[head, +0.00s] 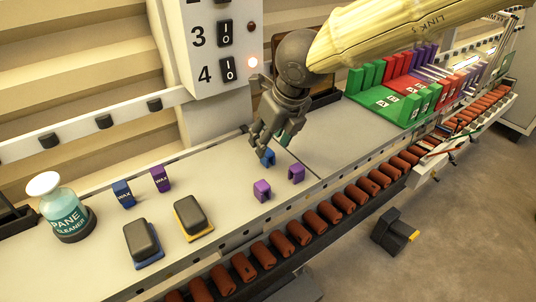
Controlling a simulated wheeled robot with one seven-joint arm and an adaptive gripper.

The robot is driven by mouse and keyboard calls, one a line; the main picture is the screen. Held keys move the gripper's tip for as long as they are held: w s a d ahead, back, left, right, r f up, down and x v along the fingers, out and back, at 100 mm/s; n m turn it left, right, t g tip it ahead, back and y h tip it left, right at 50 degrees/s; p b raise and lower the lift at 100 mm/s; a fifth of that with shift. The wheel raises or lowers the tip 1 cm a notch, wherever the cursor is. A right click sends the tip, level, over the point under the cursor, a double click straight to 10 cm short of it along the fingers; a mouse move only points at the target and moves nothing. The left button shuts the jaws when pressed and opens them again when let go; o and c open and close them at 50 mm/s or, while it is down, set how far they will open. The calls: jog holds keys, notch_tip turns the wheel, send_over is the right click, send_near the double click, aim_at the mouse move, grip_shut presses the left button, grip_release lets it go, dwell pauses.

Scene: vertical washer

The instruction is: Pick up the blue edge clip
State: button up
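A small blue edge clip (268,157) stands on the grey work surface near the middle of the head view. My gripper (268,146) is pointed down right at it, with its fingers by the clip's top. The fingers hide part of the clip. I cannot tell whether they are touching it or closed on it. Two purple clips stand close by, one (262,191) in front of the blue clip and one (296,174) to its right.
A pane cleaner bottle (66,212), blue (123,194) and purple (160,179) wax blocks, and two dark-topped pads (143,243) (193,218) stand on the left. Green, red and purple racks (390,100) are at the right. Reddish-brown rollers (300,233) line the front edge.

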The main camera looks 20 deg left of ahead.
aim_at(268, 151)
jog(key=shift+f, duration=0.3)
jog(key=shift+p+x, duration=0.9)
jog(key=shift+x, duration=1.45)
jog(key=shift+d, duration=0.15)
jog(key=shift+c, duration=0.4)
jog(key=c, duration=0.7)
